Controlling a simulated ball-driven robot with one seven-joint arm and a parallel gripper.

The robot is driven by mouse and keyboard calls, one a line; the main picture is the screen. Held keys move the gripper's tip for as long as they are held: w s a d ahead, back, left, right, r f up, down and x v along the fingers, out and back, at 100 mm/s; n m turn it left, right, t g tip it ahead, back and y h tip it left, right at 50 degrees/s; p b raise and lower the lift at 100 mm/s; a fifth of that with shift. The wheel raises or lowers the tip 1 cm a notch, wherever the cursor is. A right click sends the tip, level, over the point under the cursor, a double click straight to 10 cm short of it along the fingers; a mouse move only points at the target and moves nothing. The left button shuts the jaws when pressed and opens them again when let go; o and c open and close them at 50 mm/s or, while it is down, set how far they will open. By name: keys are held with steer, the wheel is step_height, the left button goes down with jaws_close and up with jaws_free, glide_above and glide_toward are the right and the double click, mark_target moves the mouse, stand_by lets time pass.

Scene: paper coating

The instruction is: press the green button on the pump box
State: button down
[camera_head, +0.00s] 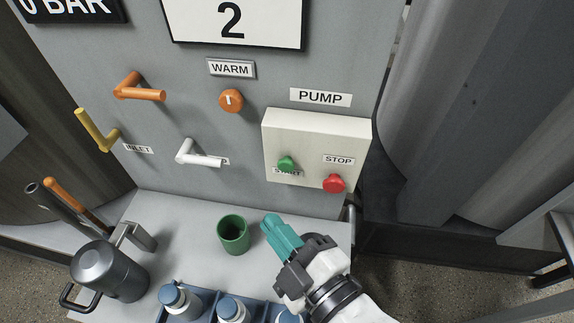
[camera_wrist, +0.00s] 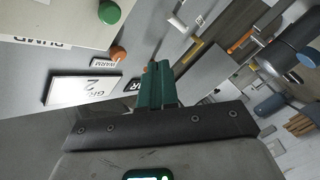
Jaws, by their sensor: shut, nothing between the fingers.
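The cream pump box (camera_head: 318,134) is mounted on the grey panel under a PUMP label. Its green button (camera_head: 287,162) is at the lower left, partly covering the START label. The red button (camera_head: 334,184) is at the lower right by the STOP label. My gripper (camera_head: 269,224), with teal fingers, is shut and empty. In the head view it appears below the green button, apart from it, above the shelf. In the wrist view the shut fingers (camera_wrist: 154,70) are in the middle, and the green button (camera_wrist: 109,12) is at the upper left on the box (camera_wrist: 68,14).
An orange WARM knob (camera_head: 231,101) and a white handle (camera_head: 198,155) are left of the box. A green cup (camera_head: 233,234) stands on the shelf beside my gripper. A grey jug (camera_head: 110,271) and a blue crate (camera_head: 206,298) with bottles are to the left and front.

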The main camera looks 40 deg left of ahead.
steer(key=w+a+b, duration=0.1)
steer(key=w+a, duration=0.3)
steer(key=w, duration=0.2)
steer(key=shift+w, duration=0.3)
stand_by(1.9)
steer(key=shift+w+a+b, duration=0.25)
steer(key=shift+w+b, duration=0.05)
steer(key=shift+b, duration=0.15)
steer(key=shift+w+a+b, duration=0.2)
steer(key=shift+w+b, duration=0.15)
steer(key=shift+w, duration=0.1)
stand_by(0.6)
steer(key=shift+s, duration=0.1)
stand_by(0.4)
steer(key=shift+s+d, duration=0.45)
steer(key=shift+s, duration=0.25)
steer(key=shift+s+d+b, duration=0.1)
steer(key=shift+s+d, duration=0.35)
steer(key=shift+s, duration=0.25)
steer(key=shift+s+d+b, duration=0.15)
steer(key=shift+s+d, duration=0.25)
steer(key=shift+s, duration=0.35)
steer(key=shift+s+d+b, duration=0.1)
steer(key=shift+s+d, duration=0.35)
steer(key=shift+s, duration=0.25)
